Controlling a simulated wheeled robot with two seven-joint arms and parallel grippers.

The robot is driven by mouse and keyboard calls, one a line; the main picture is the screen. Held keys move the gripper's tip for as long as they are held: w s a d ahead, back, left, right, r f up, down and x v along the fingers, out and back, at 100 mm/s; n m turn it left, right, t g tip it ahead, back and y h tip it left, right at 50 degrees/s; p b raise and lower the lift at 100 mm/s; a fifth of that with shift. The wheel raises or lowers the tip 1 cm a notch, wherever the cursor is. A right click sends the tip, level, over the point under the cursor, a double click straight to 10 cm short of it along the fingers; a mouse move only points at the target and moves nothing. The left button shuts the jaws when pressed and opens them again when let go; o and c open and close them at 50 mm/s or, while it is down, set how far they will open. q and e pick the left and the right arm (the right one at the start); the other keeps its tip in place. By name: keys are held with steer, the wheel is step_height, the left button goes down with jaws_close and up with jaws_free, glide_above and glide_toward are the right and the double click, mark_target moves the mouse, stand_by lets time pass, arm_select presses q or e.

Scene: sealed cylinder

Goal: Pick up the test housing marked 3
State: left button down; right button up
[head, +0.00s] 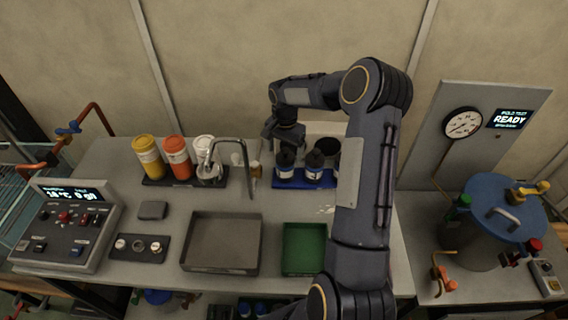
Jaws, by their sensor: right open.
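No number 3 can be read on any object, so I cannot tell which one is the test housing marked 3. My right gripper (284,140) hangs down at the back of the bench, just above the leftmost dark bottle (285,163) in the blue rack. It is open, and its fingertips are small and hard to make out. My right arm hides part of the back right of the bench. My left gripper is out of view.
A grey tray (221,242) and a green tray (304,249) lie at the front, both seemingly empty. Yellow, orange and white containers (177,157) stand behind, near a curved metal spout (236,143). A control box (66,226) is at left, a blue-lidded vessel (500,215) at right.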

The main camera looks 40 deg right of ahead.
mark_target(285, 158)
steer(key=shift+s+f+p, duration=0.1)
steer(key=shift+f+p, duration=0.45)
steer(key=shift+f, duration=1.45)
steer(key=shift+r, duration=0.1)
steer(key=c, duration=1.5)
